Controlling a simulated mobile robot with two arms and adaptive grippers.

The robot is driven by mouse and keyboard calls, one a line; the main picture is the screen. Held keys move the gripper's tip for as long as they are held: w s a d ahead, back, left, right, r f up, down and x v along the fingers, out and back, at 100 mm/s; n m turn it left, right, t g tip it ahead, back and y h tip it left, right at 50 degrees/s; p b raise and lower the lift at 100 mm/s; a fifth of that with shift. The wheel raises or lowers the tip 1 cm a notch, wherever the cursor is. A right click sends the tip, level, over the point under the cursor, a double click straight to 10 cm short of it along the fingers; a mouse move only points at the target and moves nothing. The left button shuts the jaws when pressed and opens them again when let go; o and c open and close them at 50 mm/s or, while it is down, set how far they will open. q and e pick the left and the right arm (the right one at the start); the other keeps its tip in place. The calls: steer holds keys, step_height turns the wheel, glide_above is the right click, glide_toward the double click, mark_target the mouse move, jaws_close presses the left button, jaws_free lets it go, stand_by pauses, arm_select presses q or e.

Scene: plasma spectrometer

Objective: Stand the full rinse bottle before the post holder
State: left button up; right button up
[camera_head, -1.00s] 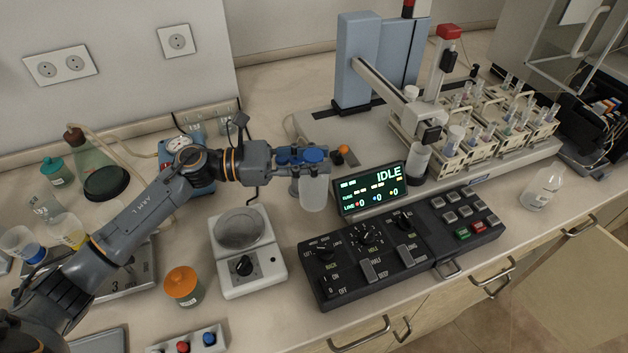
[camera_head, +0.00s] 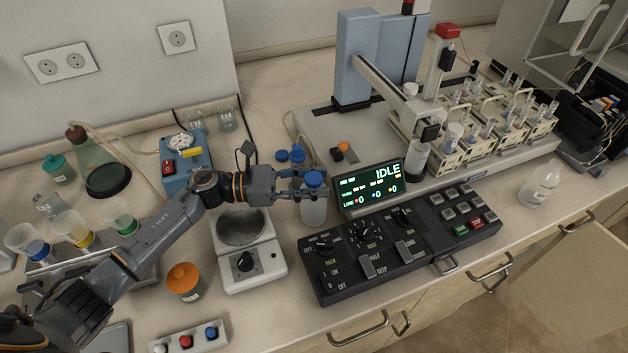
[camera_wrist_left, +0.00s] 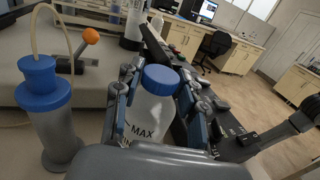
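The rinse bottle (camera_head: 314,209) is a translucent white bottle with a blue cap, upright at the left side of the display. My left gripper (camera_head: 313,190) is shut around its upper body. In the left wrist view the bottle (camera_wrist_left: 150,112) shows a MAX mark, with a finger on each side of it. I cannot tell whether its base touches the bench. A blue-topped vessel with a tube (camera_wrist_left: 42,105) stands to its left in the wrist view; its blue top (camera_head: 290,155) shows behind the gripper in the head view. I cannot tell which part is the post holder. My right gripper is not in view.
The IDLE display (camera_head: 372,188) and a black control panel (camera_head: 395,245) are close on the right. The autosampler base (camera_head: 325,125) with an orange knob (camera_head: 343,146) lies behind. Bench between balance and panel is narrow.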

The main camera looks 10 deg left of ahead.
arm_select(q)
steer(key=shift+o, duration=0.3)
steer(key=shift+r, duration=0.1)
steer(key=b+v, duration=0.1)
steer(key=v, duration=0.2)
steer(key=b+v, duration=0.2)
steer(key=v, duration=0.1)
steer(key=shift+s+a+f, duration=0.15)
steer(key=shift+a+f, duration=0.05)
steer(key=shift+a, duration=0.2)
steer(key=shift+s+a+r, duration=0.1)
steer(key=shift+a+r, duration=0.1)
steer(key=shift+a, duration=0.15)
